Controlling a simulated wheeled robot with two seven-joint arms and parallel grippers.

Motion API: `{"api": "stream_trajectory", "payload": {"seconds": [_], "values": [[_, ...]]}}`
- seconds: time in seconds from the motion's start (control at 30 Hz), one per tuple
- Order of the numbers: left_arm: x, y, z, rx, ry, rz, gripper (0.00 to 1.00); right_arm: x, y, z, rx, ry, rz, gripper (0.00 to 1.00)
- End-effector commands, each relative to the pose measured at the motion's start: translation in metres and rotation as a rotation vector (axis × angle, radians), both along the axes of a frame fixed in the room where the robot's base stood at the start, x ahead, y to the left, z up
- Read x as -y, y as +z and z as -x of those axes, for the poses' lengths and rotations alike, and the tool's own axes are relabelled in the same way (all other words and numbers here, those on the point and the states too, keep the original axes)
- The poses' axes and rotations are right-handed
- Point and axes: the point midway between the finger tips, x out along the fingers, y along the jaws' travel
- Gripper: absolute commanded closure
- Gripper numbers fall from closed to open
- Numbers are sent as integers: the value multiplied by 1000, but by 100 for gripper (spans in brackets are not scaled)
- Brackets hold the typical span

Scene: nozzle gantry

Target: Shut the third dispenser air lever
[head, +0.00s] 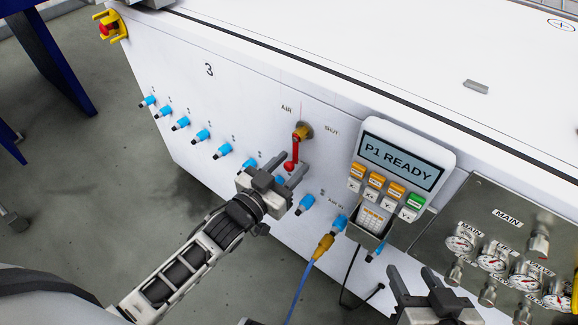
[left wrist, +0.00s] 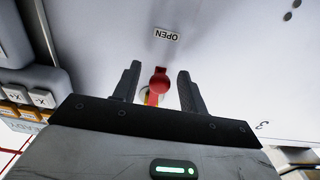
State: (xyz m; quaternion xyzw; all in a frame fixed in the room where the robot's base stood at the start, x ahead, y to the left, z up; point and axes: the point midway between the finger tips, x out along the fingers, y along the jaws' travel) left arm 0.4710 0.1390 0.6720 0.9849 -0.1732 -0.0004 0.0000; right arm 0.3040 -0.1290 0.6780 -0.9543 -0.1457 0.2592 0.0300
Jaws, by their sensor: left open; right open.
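The red air lever (head: 295,150) hangs down from a brass valve (head: 302,131) on the white panel marked 3. A label reading SHUT (head: 331,131) is to the right of the valve. My left gripper (head: 286,167) is open, with its fingers on either side of the lever's red knob. In the left wrist view the knob (left wrist: 158,79) lies between the open fingers (left wrist: 159,72), with no clear contact. An upside-down OPEN label (left wrist: 167,35) shows beyond it. My right gripper (head: 412,270) is open and empty at the lower right, in front of the panel.
Several blue fittings (head: 202,135) run in a slanting row across the panel. A control pendant (head: 401,160) reading P1 READY is right of the lever. A gauge plate (head: 475,235) is at the far right. A blue hose (head: 303,290) hangs below the panel.

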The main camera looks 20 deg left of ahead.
Motion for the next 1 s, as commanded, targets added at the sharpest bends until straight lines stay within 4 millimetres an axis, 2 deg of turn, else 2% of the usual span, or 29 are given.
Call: {"api": "stream_trajectory", "payload": {"seconds": [0.3, 0.33, 0.47, 0.77, 1.0], "values": [[1, 0, -3, 0, 0, 0, 57, -1, -1, -2, 2, 6, 2, 52], [1, 0, -3, 0, 0, 0, 63, -1, -1, -2, 2, 6, 2, 52], [1, 0, -3, 1, 0, 0, 99, -1, -1, -2, 5, 6, 2, 52], [2, 1, -2, -5, 0, 17, 100, -1, 3, -2, 9, 4, 1, 52], [9, 3, 0, -41, 0, 114, 100, 2, 21, -1, 34, -4, 1, 52]]}}
